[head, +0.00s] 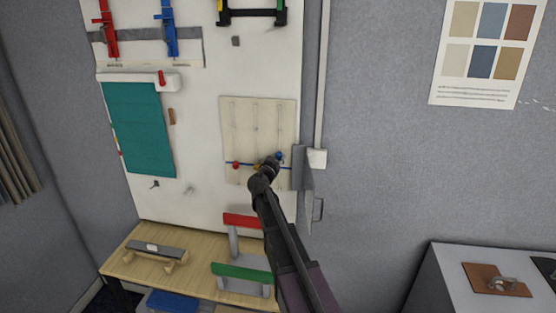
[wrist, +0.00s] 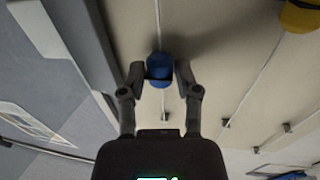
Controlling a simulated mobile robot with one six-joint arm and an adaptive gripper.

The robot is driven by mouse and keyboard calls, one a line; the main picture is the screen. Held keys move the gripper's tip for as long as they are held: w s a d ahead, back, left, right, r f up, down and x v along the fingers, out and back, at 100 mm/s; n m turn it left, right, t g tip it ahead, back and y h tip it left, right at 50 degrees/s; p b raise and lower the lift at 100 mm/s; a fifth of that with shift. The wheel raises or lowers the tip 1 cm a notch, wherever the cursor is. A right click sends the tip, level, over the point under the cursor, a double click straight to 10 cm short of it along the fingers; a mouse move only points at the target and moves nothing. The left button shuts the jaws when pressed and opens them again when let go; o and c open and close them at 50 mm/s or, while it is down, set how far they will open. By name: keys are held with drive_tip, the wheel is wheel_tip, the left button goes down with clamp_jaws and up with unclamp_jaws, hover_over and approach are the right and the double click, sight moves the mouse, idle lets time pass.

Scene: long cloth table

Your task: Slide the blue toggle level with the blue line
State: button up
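The pale toggle board (head: 228,112) hangs on the white panel, with three upright tracks. The blue toggle (head: 279,155) is on the right track and appears slightly above the blue line (head: 246,164), though my gripper partly hides that area. The red toggle (head: 236,165) is at the left track, by the line. My gripper (head: 270,164) reaches the board's lower right. In the wrist view, its fingers (wrist: 159,76) are on both sides of the blue toggle (wrist: 159,66) and appear to touch it. The yellow toggle (wrist: 300,15) shows at the top right.
A grey door-like flap (head: 303,168) with a handle stands just right of the board. Below is a wooden bench (head: 125,262) with red (head: 240,220) and green (head: 242,272) handled blocks. A teal sheet (head: 140,130) hangs to the left.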

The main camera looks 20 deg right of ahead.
clamp_jaws()
drive_tip(key=shift+f, duration=0.1)
wheel_tip(320, 180, down, 6)
drive_tip(key=b, duration=0.6)
drive_tip(key=o, duration=0.7)
unclamp_jaws()
drive_tip(key=shift+c, duration=0.2)
